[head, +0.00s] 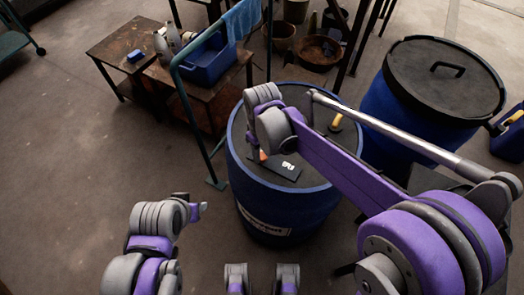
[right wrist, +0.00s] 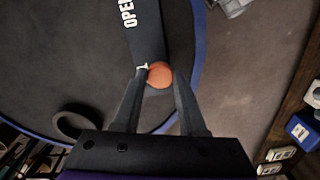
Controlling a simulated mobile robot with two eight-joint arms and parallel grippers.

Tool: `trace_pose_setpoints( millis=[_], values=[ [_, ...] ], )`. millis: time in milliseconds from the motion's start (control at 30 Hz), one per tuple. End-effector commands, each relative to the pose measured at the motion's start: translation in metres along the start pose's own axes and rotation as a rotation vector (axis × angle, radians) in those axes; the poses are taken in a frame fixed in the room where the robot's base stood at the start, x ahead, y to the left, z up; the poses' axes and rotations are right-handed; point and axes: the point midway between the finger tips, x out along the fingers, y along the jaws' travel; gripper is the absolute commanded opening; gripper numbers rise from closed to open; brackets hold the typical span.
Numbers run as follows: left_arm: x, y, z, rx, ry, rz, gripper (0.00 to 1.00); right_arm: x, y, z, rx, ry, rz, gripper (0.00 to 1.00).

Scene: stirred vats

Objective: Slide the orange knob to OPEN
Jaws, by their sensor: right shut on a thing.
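The orange knob (right wrist: 160,75) sits between the fingertips of my right gripper (right wrist: 159,78) in the right wrist view, which is shut on it. In the head view, a bit of the orange knob (head: 263,155) shows on the top of the blue vat (head: 268,195), below my right gripper (head: 255,148). The label plate (head: 285,167) lies just right of it. My left arm is at the lower left, its gripper fingers not clearly shown.
A second blue vat with a black handled lid (head: 445,75) stands at the right. A rusty bench (head: 205,95) with a blue crate (head: 210,60) and a green rail (head: 195,120) stand behind left. A dark ring (right wrist: 72,122) lies on the vat top. Floor at left is clear.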

Motion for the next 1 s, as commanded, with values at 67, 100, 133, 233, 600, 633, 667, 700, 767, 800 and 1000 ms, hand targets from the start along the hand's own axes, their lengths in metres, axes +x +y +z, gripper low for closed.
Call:
trace_pose_setpoints(
  millis=[67,100,133,233,600,633,667,700,767,800,1000],
  values=[
    [0.000,0.000,0.000,0.000,0.000,0.000,0.50,-0.001,0.000,0.000,0.000,0.000,0.001,0.00],
    [0.000,0.000,0.000,0.000,0.000,0.000,0.50,-0.001,0.000,0.000,0.000,0.000,0.001,0.00],
    [0.000,0.000,0.000,0.000,0.000,0.000,0.50,-0.001,0.000,0.000,0.000,0.000,0.001,0.00],
    [0.000,0.000,0.000,0.000,0.000,0.000,0.50,-0.001,0.000,0.000,0.000,0.000,0.001,0.00],
    [0.001,0.000,0.001,0.000,0.000,0.000,0.50,-0.001,0.016,0.053,0.005,-0.001,0.001,0.00],
    [0.001,0.000,0.001,0.000,0.000,0.000,0.50,-0.001,0.017,0.058,0.004,-0.001,0.001,0.00],
    [0.001,0.000,0.000,0.000,0.000,0.000,0.50,-0.001,0.018,0.062,0.003,0.000,0.001,0.00],
    [0.001,0.000,0.000,0.000,0.000,0.000,0.50,-0.001,0.019,0.067,0.004,0.000,0.001,0.00],
    [0.000,0.000,0.000,0.000,0.000,0.000,0.50,-0.001,0.020,0.071,0.003,0.000,0.001,0.00],
    [0.000,0.000,0.000,0.000,0.000,0.000,0.50,-0.001,0.020,0.072,0.002,-0.001,0.001,0.00],
    [0.001,0.000,0.000,0.000,0.000,0.000,0.50,-0.001,0.020,0.073,0.001,-0.004,0.002,0.00]
  ],
)
